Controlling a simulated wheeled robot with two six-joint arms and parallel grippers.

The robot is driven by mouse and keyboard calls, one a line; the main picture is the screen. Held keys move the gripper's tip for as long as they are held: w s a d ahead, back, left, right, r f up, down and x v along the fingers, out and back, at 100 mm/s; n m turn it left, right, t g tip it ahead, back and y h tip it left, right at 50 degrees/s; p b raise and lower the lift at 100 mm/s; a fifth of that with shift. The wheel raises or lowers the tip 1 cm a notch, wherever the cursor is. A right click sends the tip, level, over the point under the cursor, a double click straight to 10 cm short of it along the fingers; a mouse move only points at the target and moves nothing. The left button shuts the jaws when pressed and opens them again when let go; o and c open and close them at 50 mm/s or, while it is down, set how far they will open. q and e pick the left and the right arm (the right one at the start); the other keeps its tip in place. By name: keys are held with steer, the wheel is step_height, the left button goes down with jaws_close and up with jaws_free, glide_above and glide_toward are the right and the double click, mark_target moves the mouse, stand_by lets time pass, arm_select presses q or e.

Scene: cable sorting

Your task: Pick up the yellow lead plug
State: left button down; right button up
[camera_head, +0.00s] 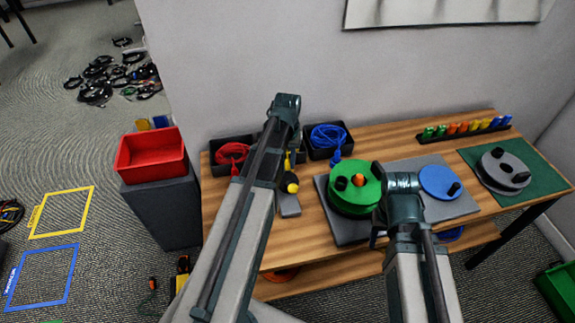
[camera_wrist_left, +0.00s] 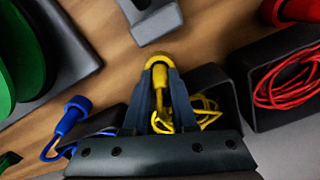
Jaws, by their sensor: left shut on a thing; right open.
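The yellow lead plug (camera_wrist_left: 159,60) is between the fingertips of my left gripper (camera_wrist_left: 160,76) in the left wrist view. The gripper is shut on it. Its yellow cable (camera_wrist_left: 205,104) lies partly in a black bin behind the fingers. In the head view the plug (camera_head: 292,188) shows beside my left arm, near a grey block (camera_head: 290,208); that arm hides part of the bin. I cannot tell whether the plug is clear of the table. My right gripper (camera_head: 401,205) is over the front of the grey mat, its fingers mostly hidden; it is open.
Black bins hold a red cable (camera_head: 232,153) and a blue cable (camera_head: 327,136). A green reel (camera_head: 352,198) and a blue disc (camera_head: 440,181) are on the grey mat (camera_head: 350,236). A red tray (camera_head: 150,153) stands left of the table. A rack of coloured plugs (camera_head: 465,130) is at the back right.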

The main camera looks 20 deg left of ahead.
mark_target(288, 160)
arm_select(q)
step_height(288, 160, up, 10)
steer(key=p, duration=1)
steer(key=shift+r, duration=0.1)
